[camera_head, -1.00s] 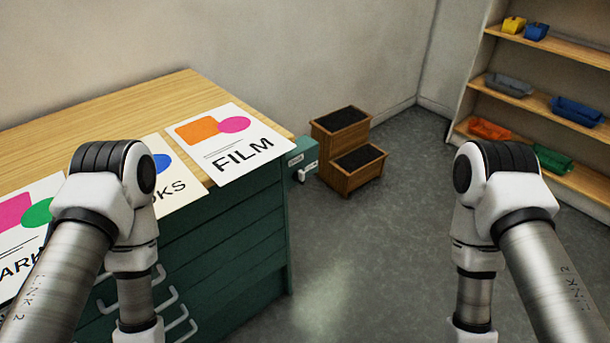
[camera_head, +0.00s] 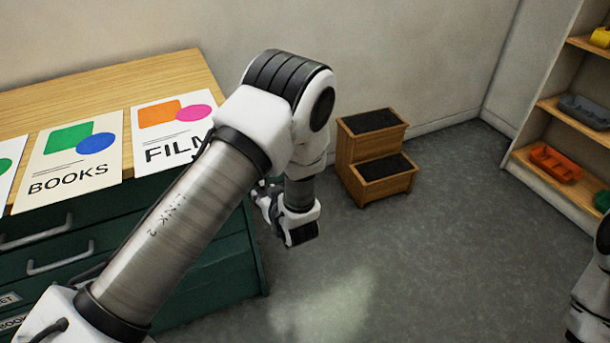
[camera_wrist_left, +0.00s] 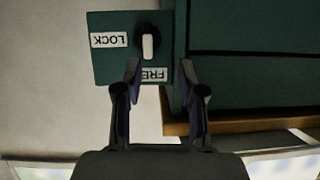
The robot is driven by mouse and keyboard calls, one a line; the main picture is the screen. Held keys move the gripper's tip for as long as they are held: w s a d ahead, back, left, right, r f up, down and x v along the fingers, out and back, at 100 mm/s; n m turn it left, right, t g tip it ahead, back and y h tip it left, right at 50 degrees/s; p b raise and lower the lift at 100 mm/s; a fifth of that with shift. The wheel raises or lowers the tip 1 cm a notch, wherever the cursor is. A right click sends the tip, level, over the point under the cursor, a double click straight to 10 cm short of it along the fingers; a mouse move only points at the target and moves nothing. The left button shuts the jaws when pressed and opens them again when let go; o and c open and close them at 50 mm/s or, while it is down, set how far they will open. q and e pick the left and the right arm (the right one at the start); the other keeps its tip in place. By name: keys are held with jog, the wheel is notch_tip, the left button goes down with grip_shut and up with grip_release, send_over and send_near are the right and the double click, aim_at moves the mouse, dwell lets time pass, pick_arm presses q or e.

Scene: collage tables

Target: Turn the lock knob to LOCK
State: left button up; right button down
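In the left wrist view, a green plate (camera_wrist_left: 107,63) carries a black round knob base with a white lever (camera_wrist_left: 148,46). The lever points down the picture at the FREE label (camera_wrist_left: 155,74), which is partly hidden by a finger. The LOCK label (camera_wrist_left: 108,40) is left of the lever; both labels appear upside down. My left gripper (camera_wrist_left: 160,73) is open and empty, its fingertips just short of the lever and to either side of its line. In the head view, my left gripper (camera_head: 263,190) is beside the cabinet's right end, partly hidden by my wrist, and the lock is hidden.
The green cabinet (camera_head: 222,283) has a wooden top (camera_head: 105,85) with several posters. A wooden step stool (camera_head: 378,187) stands beyond my left wrist. A shelf unit (camera_head: 545,170) with bins is at the right. The floor between is clear.

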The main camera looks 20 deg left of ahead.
pick_arm(q)
jog(key=w+a+f+t, duration=0.1)
jog(key=w+a, duration=0.4)
jog(key=w, duration=0.1)
jog(key=shift+w, duration=0.1)
jog(key=shift+c, duration=0.3)
grip_shut()
